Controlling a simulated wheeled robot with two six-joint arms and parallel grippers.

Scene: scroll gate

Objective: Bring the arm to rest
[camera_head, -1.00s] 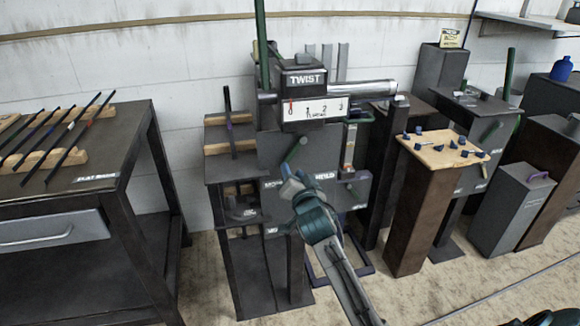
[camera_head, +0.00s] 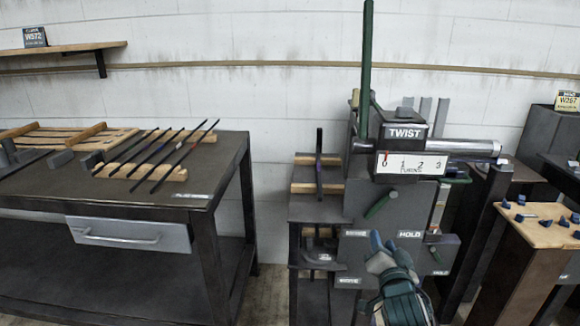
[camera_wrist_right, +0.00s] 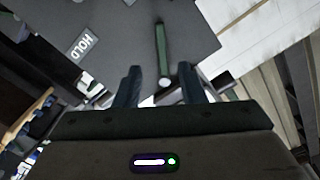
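My right gripper (camera_head: 380,246) is in front of the grey twist machine (camera_head: 352,205) in the head view, its arm coming up from the bottom. In the right wrist view its two dark fingers (camera_wrist_right: 160,85) stand apart. A green handle (camera_wrist_right: 162,50) shows between and beyond them; I cannot tell whether the fingers touch it. The machine has a TWIST head (camera_head: 404,132) with a 0 to 3 scale and a red pointer near 0. A tall green lever (camera_head: 366,70) stands upright on it. A HOLD label (camera_head: 410,234) is on its front. My left gripper is not in view.
A dark table (camera_head: 60,190) with several thin bars on wooden racks and a drawer (camera_head: 130,234) stands at the left. A pedestal with a wooden top (camera_head: 540,228) and small blue pieces stands at the right. Floor shows between the table and the machine.

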